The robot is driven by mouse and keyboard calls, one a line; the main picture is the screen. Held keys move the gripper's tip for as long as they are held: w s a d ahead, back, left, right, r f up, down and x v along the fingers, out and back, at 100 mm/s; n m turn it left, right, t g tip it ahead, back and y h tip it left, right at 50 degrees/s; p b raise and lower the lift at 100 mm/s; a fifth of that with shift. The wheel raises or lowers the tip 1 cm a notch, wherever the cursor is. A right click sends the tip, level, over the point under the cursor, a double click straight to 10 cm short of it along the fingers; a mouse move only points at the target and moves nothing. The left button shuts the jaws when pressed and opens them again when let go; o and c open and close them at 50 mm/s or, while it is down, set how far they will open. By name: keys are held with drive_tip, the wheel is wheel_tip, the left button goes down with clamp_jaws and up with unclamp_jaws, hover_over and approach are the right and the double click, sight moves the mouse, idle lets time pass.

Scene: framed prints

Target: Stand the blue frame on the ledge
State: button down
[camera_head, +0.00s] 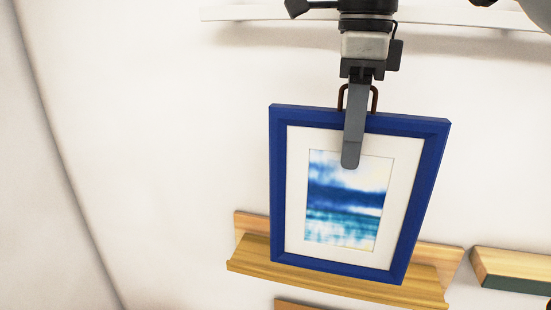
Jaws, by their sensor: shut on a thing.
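The blue frame (278,190) hangs upright from my gripper (352,160), with a white mat and a blue seascape print. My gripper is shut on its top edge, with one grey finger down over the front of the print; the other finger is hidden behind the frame. A brown hanger loop shows at the frame's top, around the finger. The wooden ledge (250,262) is low in the view. The frame's lower edge overlaps the ledge in the picture; I cannot tell whether it touches it.
A second wooden ledge (515,268) with a dark green front edge is at the lower right. A white shelf (260,13) runs along the top behind my arm. Part of another wooden piece (300,304) shows at the bottom edge. The white wall to the left is bare.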

drive_tip(key=w+d+f, duration=0.1)
drive_tip(key=w+f, duration=0.3)
drive_tip(key=f, duration=0.3)
drive_tip(key=shift+d+b, duration=0.2)
drive_tip(key=shift+b, duration=0.1)
idle(0.4)
drive_tip(key=shift+w, duration=0.1)
drive_tip(key=shift+f, duration=0.15)
drive_tip(key=c, duration=1.6)
unclamp_jaws()
wheel_tip(320, 180, up, 8)
drive_tip(key=shift+f+p, duration=0.1)
drive_tip(key=shift+p, duration=0.65)
